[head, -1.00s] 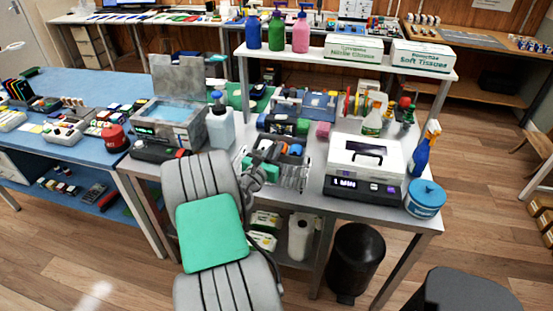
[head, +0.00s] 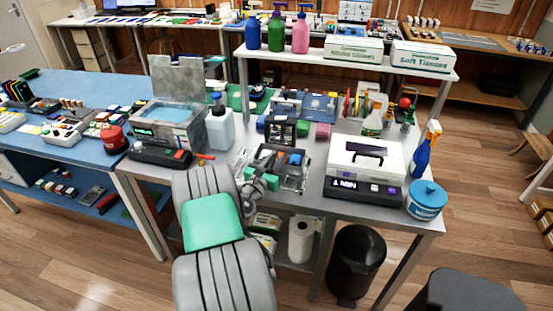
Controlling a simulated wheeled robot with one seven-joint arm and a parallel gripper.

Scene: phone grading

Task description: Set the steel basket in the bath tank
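The steel basket (head: 293,181) is a shiny open container on the grey bench, right of the bath tank and left of the white machine. The bath tank (head: 149,133) is a grey metal box with its lid raised at the back and light-blue liquid inside. My gripper (head: 268,172) is at the left side of the basket, close to it. My grey and green arm reaches up from the bottom of the picture. The fingers are small and partly mixed with the basket's outline, so I cannot tell whether they are open or hold it. Blue and dark shapes show at the basket.
A white jug (head: 219,129) stands just right of the tank. A black control box (head: 160,156) lies in front of the tank. The white machine (head: 364,165) and a blue tub (head: 425,199) fill the bench's right side. A shelf (head: 300,58) spans above the bench's back.

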